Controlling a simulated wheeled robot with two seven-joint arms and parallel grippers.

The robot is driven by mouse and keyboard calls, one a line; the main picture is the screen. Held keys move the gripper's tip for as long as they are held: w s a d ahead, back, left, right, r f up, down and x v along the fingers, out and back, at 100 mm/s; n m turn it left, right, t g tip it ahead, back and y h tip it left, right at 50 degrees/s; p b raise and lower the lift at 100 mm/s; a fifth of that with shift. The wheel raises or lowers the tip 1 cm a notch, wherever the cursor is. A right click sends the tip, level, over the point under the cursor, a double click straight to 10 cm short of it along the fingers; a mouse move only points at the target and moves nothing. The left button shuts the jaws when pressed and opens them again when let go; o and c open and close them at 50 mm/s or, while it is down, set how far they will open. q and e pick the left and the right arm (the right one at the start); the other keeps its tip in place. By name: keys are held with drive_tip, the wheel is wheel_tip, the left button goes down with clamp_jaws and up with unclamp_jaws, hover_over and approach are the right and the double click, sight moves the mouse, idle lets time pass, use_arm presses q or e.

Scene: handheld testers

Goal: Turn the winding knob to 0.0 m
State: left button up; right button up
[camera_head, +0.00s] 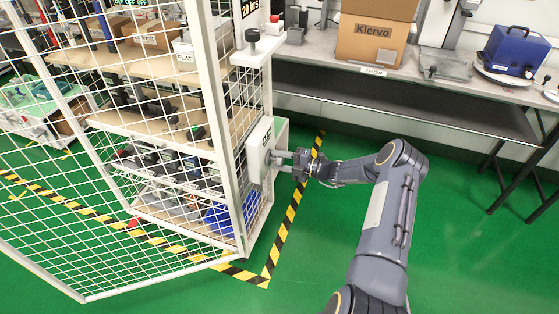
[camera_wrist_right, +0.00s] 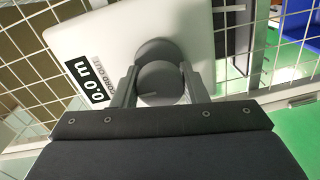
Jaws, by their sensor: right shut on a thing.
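A white box (camera_head: 259,147) is mounted on the side of the white wire-mesh cage. In the right wrist view its pale face (camera_wrist_right: 100,40) carries a round dark grey knob (camera_wrist_right: 160,84). My right gripper (camera_head: 283,160) reaches the box from the right. Its fingers (camera_wrist_right: 158,74) are shut on the knob, one on each side. My left gripper is not in view.
The mesh cage (camera_head: 217,100) and its loaded shelves stand left of my right arm. A workbench (camera_head: 420,88) with a cardboard box (camera_head: 370,42) and a blue device (camera_head: 516,50) runs along the back. The green floor (camera_head: 470,240) right of my arm is clear.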

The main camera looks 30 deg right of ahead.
drive_tip(key=o, duration=1)
drive_tip(key=shift+c, duration=0.2)
drive_tip(key=v, duration=0.8)
drive_tip(key=shift+a, duration=0.15)
